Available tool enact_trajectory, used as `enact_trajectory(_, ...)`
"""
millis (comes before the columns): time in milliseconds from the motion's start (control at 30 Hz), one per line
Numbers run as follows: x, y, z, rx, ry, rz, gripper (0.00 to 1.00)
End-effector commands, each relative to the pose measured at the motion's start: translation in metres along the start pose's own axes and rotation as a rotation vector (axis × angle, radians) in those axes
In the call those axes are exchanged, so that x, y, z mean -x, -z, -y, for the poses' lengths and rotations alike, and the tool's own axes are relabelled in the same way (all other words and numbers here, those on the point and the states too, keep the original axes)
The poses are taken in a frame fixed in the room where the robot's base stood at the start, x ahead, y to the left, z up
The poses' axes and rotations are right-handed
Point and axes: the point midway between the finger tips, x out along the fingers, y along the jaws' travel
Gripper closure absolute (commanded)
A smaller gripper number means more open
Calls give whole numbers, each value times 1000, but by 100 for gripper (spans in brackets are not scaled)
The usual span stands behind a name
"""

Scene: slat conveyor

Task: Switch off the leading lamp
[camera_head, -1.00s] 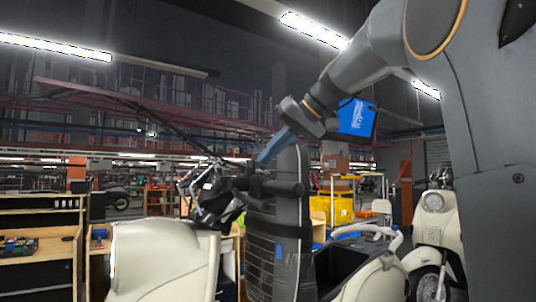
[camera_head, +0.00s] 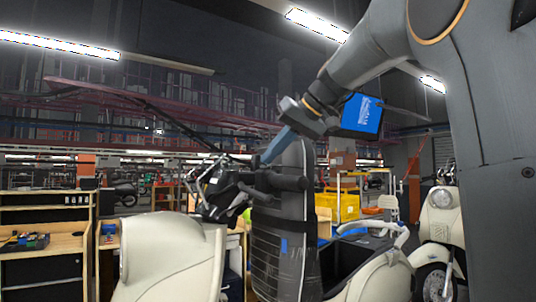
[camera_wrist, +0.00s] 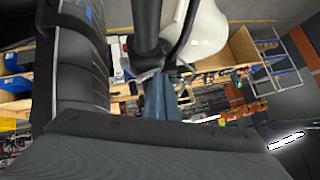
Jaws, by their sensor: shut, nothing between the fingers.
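My gripper (camera_head: 268,156) is shut and empty, its blue-grey fingers pointing down and left at the dark handlebar (camera_head: 278,180) of the nearest cream scooter (camera_head: 170,258). In the wrist view the closed fingers (camera_wrist: 160,92) reach up to a black bar (camera_wrist: 147,28); I cannot tell whether they touch it. The scooter's cream part (camera_wrist: 208,28) is beyond. No switch is clear enough to make out. Another cream scooter stands at the right with a round headlamp (camera_head: 440,197); I cannot tell whether any lamp is lit.
A tall dark ribbed body (camera_head: 283,225) with a blue label stands close to my gripper. A blue screen (camera_head: 362,116) is beside my wrist. Workbenches (camera_head: 45,240) are at the left and a yellow crate (camera_head: 345,206) is behind. Another cream body (camera_head: 378,275) is at the lower right.

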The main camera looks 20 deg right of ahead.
Motion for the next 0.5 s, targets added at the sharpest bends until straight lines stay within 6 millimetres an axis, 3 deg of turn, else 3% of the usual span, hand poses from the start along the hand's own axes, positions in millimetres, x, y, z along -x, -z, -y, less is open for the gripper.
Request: enact_trajectory(500,4,5,-15,0,-1,0,100)
